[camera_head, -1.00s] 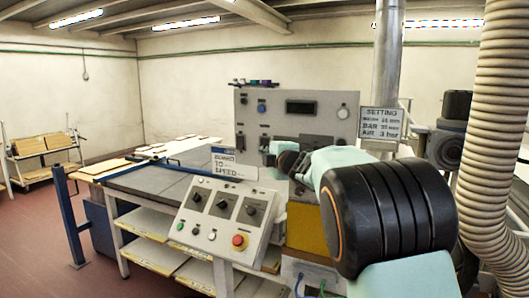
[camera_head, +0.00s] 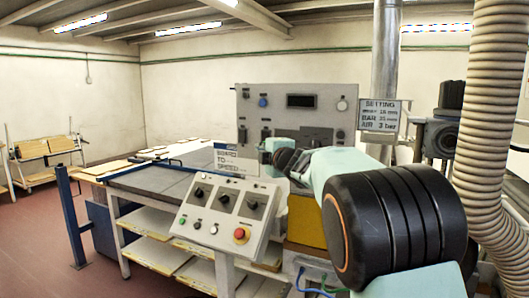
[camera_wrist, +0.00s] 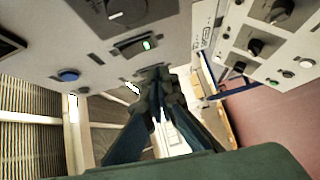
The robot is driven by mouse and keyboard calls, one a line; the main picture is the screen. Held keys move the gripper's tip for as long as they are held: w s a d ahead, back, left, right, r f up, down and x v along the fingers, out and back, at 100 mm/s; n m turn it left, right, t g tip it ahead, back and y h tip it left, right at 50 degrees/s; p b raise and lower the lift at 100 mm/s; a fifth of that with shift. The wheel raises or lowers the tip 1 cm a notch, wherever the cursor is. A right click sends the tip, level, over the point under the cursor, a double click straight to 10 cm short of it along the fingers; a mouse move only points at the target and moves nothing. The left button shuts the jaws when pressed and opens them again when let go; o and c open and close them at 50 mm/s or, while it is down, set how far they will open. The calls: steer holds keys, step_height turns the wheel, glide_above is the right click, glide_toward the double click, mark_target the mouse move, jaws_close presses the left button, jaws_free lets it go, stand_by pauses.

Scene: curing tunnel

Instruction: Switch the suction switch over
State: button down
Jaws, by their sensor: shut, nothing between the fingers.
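A grey upright control panel (camera_head: 347,92) stands behind the tilted desk panel. It carries several switches and buttons; their labels are too small to read, so I cannot tell which is the suction switch. In the wrist view, a dark rocker switch with a green light (camera_wrist: 138,44) sits on a grey panel face, just beyond my gripper (camera_wrist: 158,76). My gripper is shut and empty, its tips close to this face below the rocker. I cannot tell whether they touch it. In the head view my own arm largely hides the gripper and part of the upright panel.
The tilted desk panel (camera_head: 190,222) has several black knobs, small buttons and a red stop button (camera_head: 240,235). A blue button (camera_wrist: 68,76) is left of the rocker. A setting sign (camera_head: 380,115), a metal pipe (camera_head: 386,55) and a ribbed hose (camera_head: 492,130) stand at the right.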

steer(key=b+v, duration=0.2)
steer(key=v, duration=0.8)
steer(key=shift+f+b, duration=0.4)
steer(key=shift+f, duration=0.3)
steer(key=shift+s, duration=0.1)
